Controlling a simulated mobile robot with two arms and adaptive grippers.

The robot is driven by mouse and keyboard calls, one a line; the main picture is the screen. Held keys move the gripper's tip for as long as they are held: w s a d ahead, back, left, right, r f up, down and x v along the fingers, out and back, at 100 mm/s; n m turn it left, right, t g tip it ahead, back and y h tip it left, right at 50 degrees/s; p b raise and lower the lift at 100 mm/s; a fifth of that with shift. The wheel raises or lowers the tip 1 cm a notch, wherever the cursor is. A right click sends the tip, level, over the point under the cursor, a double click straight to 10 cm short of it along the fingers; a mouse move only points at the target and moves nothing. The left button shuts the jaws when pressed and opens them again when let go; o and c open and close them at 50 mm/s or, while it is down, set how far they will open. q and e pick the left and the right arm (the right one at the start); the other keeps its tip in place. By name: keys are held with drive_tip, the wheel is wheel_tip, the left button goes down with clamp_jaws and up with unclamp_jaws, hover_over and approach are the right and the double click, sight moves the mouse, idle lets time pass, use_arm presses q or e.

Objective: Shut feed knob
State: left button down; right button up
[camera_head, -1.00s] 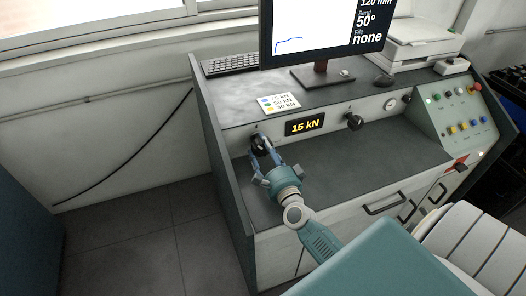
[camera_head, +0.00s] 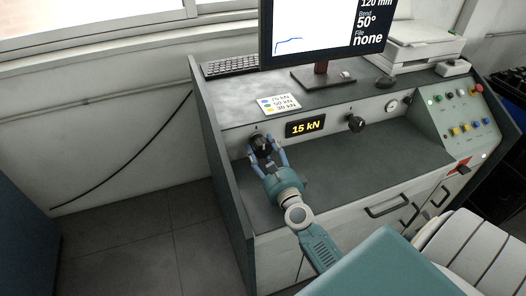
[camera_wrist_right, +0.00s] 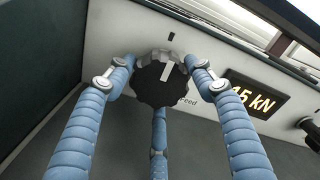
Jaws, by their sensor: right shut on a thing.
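The feed knob (camera_head: 261,141) is a black round knob on the front panel, left of the lit 15 kN display (camera_head: 305,126). In the right wrist view the knob (camera_wrist_right: 158,92) shows a scalloped edge and a white pointer line that stands nearly upright, a little tilted. Part of a "Feed" label shows beside it. My right gripper (camera_head: 266,152) has its blue fingers around the knob and is shut on it. The wrist view shows two fingers at its sides and one below. My left gripper is not in view.
A second black knob (camera_head: 355,123) and a gauge (camera_head: 391,104) sit farther right on the panel. A button console (camera_head: 460,115) stands at the right. A monitor, keyboard (camera_head: 231,65) and printer (camera_head: 413,43) are on top. The grey worktop below the knobs is clear.

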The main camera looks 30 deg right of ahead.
drive_tip(key=shift+d+f, duration=0.1)
drive_tip(key=shift+d, duration=0.15)
drive_tip(key=o, duration=1.2)
drive_tip(key=shift+s, duration=0.1)
drive_tip(key=shift+c, duration=0.2)
drive_tip(key=shift+a, duration=0.1)
drive_tip(key=v, duration=1.2)
drive_tip(key=shift+f, duration=0.1)
